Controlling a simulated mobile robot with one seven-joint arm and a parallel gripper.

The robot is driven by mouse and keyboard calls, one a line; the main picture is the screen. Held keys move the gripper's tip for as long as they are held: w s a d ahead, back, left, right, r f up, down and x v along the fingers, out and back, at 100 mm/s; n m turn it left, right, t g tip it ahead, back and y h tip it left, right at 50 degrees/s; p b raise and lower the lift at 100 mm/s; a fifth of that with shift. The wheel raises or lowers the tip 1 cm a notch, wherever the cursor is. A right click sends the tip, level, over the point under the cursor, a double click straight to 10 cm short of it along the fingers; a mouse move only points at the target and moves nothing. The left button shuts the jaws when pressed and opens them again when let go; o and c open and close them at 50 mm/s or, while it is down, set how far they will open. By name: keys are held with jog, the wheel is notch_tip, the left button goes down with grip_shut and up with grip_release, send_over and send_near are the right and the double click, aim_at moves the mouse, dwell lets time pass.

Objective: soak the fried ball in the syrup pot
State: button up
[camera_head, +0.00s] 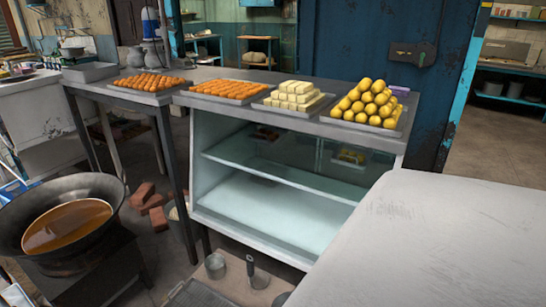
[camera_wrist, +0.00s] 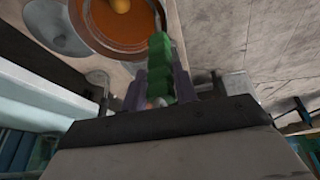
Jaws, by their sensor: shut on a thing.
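In the wrist view my gripper (camera_wrist: 158,85) is shut on a green ridged handle (camera_wrist: 160,55) between its two purple-grey fingers. Just beyond the handle is a round reddish-brown vessel (camera_wrist: 140,44) with brown-orange contents, partly cut off by the top edge. I cannot tell whether the handle is joined to it. A small orange ball (camera_wrist: 120,5) shows inside the vessel at the top edge. In the head view a dark wide pan (camera_head: 105,190) at the left holds brown-orange liquid (camera_head: 68,226). My gripper is outside the head view.
Bricks (camera_head: 150,198) lie on the floor. A pale scuffed surface (camera_head: 430,240) fills the lower right. A metal cup (camera_head: 215,265) stands low at centre.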

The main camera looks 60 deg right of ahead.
notch_tip(320, 180, up, 9)
jog(key=p, duration=0.8)
jog(key=shift+f, duration=0.2)
jog(key=shift+r+p, duration=0.35)
jog(key=shift+r, duration=0.9)
